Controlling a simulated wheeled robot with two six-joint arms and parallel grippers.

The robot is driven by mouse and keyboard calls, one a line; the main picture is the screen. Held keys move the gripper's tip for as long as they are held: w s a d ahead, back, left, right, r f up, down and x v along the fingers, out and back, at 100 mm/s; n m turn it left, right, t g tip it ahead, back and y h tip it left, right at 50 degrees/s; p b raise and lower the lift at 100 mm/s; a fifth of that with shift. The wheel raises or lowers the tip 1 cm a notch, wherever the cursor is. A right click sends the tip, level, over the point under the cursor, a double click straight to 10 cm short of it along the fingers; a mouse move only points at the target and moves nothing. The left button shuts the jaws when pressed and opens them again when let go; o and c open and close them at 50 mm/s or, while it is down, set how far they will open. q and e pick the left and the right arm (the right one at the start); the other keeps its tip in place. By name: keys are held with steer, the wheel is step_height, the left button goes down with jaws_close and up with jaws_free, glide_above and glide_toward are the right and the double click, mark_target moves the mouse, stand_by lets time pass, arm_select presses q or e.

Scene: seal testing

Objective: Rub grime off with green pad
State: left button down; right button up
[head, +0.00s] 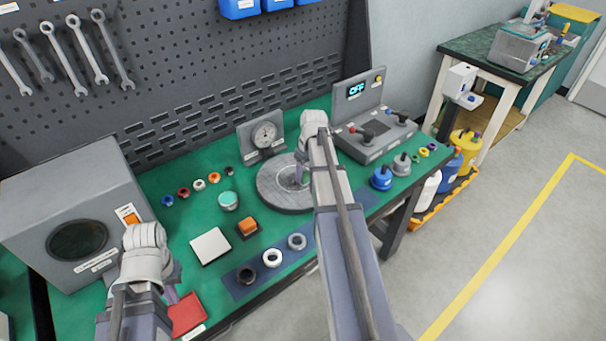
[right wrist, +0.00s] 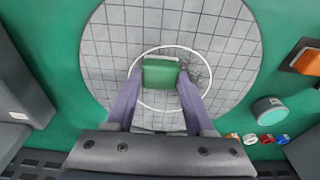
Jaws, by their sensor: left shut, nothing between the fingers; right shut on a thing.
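The green pad (right wrist: 160,72) is between the purple fingers of my right gripper (right wrist: 157,85), which is shut on it. The pad is over the round grey gridded plate (right wrist: 112,50), inside a white ring line; I cannot tell if it touches. Faint dark marks (right wrist: 203,72), perhaps grime, show by the right-hand finger. In the head view the plate (head: 270,190) lies on the green bench, and my right arm hides part of it and the pad. My left gripper (head: 172,296) is shut and empty above the red tray (head: 187,315) at the front left.
A dial gauge (head: 264,134) stands behind the plate and a control box (head: 372,130) to its right. A teal-topped jar (head: 228,200), orange block (head: 247,226), white square (head: 210,246) and several rings on a blue mat (head: 241,290) are left and in front. A grey machine (head: 75,215) stands far left.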

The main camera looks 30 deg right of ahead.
steer(key=shift+d, duration=0.2)
steer(key=shift+w+d, duration=0.15)
steer(key=shift+d, duration=1.5)
steer(key=shift+w, duration=0.1)
arm_select(q)
steer(key=shift+f, duration=0.1)
arm_select(e)
steer(key=shift+w, duration=0.35)
steer(key=shift+a, duration=0.1)
steer(key=shift+a, duration=0.1)
steer(key=shift+a, duration=1.7)
